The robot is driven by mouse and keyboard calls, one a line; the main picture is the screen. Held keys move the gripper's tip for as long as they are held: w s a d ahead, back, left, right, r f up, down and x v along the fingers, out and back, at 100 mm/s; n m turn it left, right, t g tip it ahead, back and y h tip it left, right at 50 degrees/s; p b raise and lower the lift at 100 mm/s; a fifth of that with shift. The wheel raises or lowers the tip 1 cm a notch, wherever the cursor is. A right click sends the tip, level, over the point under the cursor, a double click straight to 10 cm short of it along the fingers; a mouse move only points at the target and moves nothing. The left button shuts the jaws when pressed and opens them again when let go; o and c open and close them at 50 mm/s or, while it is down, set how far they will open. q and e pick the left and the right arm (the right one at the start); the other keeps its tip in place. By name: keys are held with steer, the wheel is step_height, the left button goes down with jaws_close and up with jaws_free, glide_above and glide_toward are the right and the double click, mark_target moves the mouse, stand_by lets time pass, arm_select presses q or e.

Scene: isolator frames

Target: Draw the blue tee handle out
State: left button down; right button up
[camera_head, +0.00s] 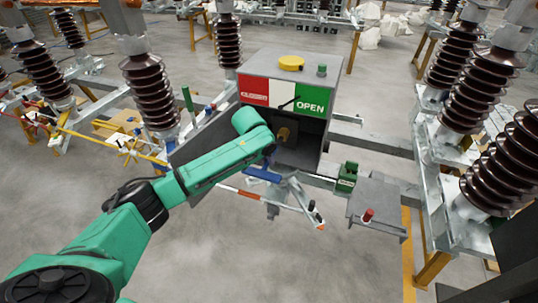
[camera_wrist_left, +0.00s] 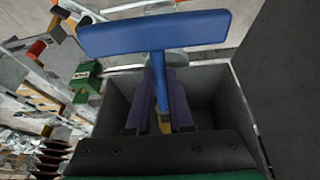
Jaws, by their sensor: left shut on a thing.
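The blue tee handle (camera_head: 262,174) is at the open front of a grey cabinet (camera_head: 308,64). In the left wrist view its wide blue crossbar (camera_wrist_left: 155,33) spans the upper middle and its stem runs down between my fingers. My left gripper (camera_wrist_left: 160,85) is shut on the stem, with a dark purple finger on each side. In the head view my green left arm reaches to the cabinet opening and partly hides the left gripper (camera_head: 270,156). I cannot tell how far the stem sits in its seat. My right gripper is not in view.
The cabinet carries a red, white and green OPEN panel (camera_head: 282,97) and a yellow cap (camera_head: 291,63). A green block (camera_head: 347,177) and a grey plate with a red knob (camera_head: 368,214) stand right of the opening. Ribbed brown insulators (camera_head: 150,87) stand on both sides.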

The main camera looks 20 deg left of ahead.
mark_target(265, 168)
arm_select(q)
steer(key=shift+s, duration=1.65)
